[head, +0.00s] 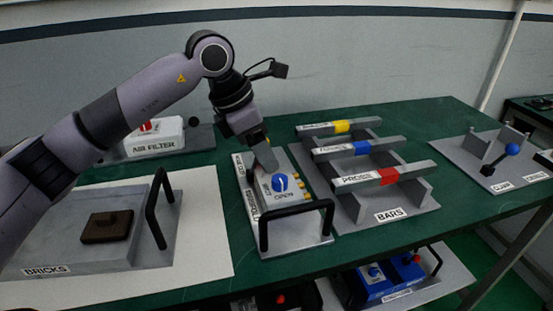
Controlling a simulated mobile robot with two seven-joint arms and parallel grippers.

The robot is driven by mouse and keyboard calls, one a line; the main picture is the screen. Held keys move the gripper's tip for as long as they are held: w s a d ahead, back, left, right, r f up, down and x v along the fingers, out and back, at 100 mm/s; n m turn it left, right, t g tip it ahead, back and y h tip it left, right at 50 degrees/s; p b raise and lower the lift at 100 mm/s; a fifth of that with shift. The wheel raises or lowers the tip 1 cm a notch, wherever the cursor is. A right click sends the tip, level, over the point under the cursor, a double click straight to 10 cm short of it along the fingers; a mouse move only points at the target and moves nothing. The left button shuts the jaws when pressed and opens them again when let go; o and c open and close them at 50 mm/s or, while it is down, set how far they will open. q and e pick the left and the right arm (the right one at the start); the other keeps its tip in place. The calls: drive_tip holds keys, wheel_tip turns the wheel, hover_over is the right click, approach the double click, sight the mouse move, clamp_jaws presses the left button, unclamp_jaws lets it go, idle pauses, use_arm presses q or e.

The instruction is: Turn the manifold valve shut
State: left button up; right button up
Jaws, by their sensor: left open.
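The manifold valve is a blue round knob (279,183) with a white line on it. It sits on a pale manifold block (248,205) lettered "OPEN", with several brass fittings along its right side. The block is on a grey base plate with a black handle (297,211) at the front. My left gripper (266,168) points down right over the knob, at its upper left. It is open, though its fingers overlap in this view, and I cannot tell whether they touch the knob. My right gripper is not in view.
Right of the manifold is a rack of bars (375,177) with yellow, blue and red bands. On the left is a bricks tray (60,250) with a black handle. An air filter box (155,140) stands behind. A blue-knobbed lever fixture (497,160) is at far right.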

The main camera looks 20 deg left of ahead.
sight(279, 178)
use_arm(q)
drive_tip(key=shift+p+x, duration=0.55)
drive_tip(key=shift+x, duration=3)
drive_tip(key=shift+c, duration=0.2)
drive_tip(key=c, duration=1)
